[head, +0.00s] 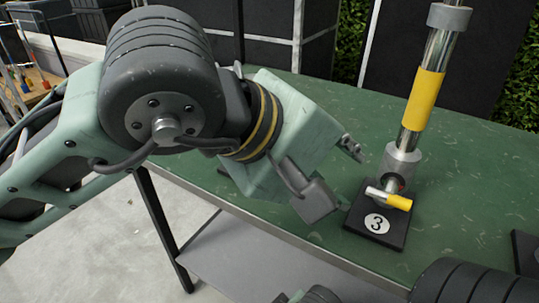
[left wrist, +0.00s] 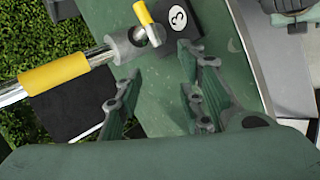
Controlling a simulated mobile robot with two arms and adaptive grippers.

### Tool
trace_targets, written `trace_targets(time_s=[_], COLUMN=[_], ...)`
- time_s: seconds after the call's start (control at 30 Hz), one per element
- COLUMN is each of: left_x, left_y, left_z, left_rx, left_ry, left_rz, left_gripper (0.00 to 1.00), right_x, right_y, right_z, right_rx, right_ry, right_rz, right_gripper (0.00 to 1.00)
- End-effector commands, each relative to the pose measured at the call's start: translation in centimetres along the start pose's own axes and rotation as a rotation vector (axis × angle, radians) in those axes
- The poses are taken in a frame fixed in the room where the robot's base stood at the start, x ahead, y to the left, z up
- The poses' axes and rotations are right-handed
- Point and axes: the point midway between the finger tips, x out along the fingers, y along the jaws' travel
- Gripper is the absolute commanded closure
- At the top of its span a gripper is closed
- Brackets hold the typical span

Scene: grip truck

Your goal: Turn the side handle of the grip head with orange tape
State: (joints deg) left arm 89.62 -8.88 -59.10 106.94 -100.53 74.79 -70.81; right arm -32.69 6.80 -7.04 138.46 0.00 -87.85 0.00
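A chrome stand post with a yellow tape band (head: 425,100) rises from a black base plate (head: 392,238) marked 3. No orange tape shows. At the foot of the post is a grey grip head (head: 403,160) with a short side handle, its end sleeve yellow (head: 399,202). The left wrist view also shows the yellow tape band (left wrist: 55,71), the grip head (left wrist: 124,45) and the handle (left wrist: 143,12). My left gripper (left wrist: 160,68) is open and empty, its fingertips just short of the grip head and handle. My right gripper is not in view.
The stand is on a green worktop (head: 280,215) with a metal front edge. Another dark plate (head: 526,252) is at the right edge. Black panels (head: 430,60) and a hedge stand behind. The worktop between my left gripper and its back edge looks clear.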

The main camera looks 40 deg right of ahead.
Motion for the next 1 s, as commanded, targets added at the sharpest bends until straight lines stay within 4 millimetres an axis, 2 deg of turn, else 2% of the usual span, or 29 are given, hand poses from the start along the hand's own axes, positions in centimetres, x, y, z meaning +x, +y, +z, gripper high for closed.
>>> trace_targets(time_s=[0.03,0.1,0.2,0.3,0.4,0.47,0.8,1.0], left_x=[0.0,-0.6,-2.0,-3.1,-3.5,-3.2,0.9,2.1], left_y=[-1.1,-2.2,-2.9,-3.1,-3.3,-3.5,-4.9,-5.3], left_z=[-1.6,-3.7,-6.1,-7.5,-8.3,-8.7,-11.7,-12.6], left_rx=[0.114,0.23,0.343,0.406,0.433,0.435,0.431,0.432], left_ry=[0.123,0.262,0.411,0.504,0.546,0.551,0.547,0.548], left_rz=[-0.092,-0.204,-0.32,-0.392,-0.425,-0.432,-0.429,-0.428], left_gripper=[0.64,0.64,0.64,0.64,0.64,0.64,0.64,0.64], right_x=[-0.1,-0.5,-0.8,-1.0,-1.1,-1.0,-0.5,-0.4], right_y=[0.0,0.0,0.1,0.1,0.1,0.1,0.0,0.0], right_z=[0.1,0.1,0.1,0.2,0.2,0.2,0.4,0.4], right_rx=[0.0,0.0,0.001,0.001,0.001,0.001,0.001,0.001], right_ry=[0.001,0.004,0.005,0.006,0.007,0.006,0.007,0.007], right_rz=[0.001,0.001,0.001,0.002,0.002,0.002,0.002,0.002], right_gripper=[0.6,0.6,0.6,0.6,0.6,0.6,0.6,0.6])
